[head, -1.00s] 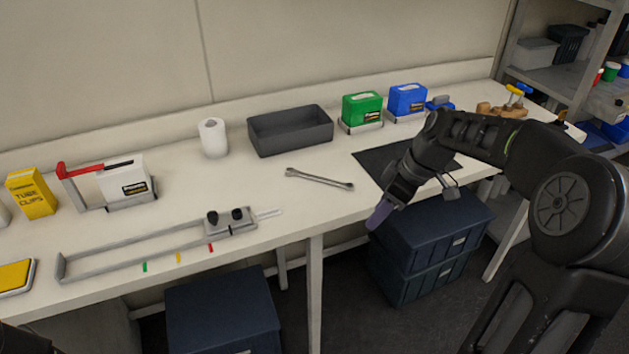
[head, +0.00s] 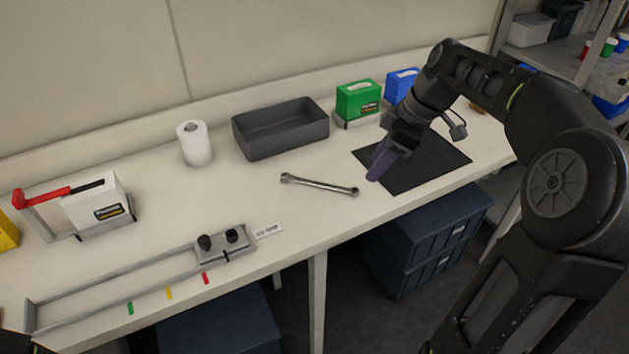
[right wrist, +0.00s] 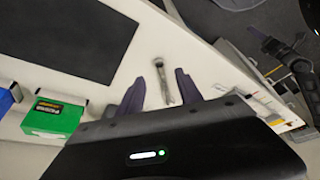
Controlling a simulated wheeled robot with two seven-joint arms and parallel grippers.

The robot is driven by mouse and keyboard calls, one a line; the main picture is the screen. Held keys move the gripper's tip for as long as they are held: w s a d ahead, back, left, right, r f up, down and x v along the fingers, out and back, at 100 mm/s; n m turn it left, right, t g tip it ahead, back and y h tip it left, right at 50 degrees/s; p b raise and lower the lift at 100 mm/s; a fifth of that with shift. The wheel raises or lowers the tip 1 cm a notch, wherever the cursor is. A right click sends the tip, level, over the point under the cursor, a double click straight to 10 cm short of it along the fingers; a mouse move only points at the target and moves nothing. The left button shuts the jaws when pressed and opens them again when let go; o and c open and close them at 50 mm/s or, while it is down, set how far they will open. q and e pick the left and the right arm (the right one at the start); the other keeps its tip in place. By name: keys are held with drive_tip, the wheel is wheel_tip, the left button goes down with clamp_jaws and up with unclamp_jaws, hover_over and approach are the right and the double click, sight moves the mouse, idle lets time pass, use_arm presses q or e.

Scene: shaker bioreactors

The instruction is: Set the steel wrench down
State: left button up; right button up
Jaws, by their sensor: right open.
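The steel wrench (head: 320,184) lies flat on the white bench, in front of the dark grey tray. My right gripper (head: 380,165) is above the bench, just right of the wrench and over the left edge of the black mat. It is open and empty. In the right wrist view, the wrench (right wrist: 161,80) shows on the bench beyond and between the two purple fingers (right wrist: 160,92), apart from them.
The dark grey tray (head: 281,132), a paper roll (head: 194,146) and a green box (head: 358,101) stand along the back. The black mat (head: 425,168) is bare. A metal slide fixture (head: 130,285) lies at the front left. The bench around the wrench is clear.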

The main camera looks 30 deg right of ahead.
sight(354, 193)
drive_tip(key=shift+x, duration=1.35)
drive_tip(key=shift+p+x, duration=0.55)
drive_tip(key=shift+x, duration=2.1)
drive_tip(key=shift+s+d+f, duration=0.1)
drive_tip(key=shift+d, duration=0.05)
clamp_jaws()
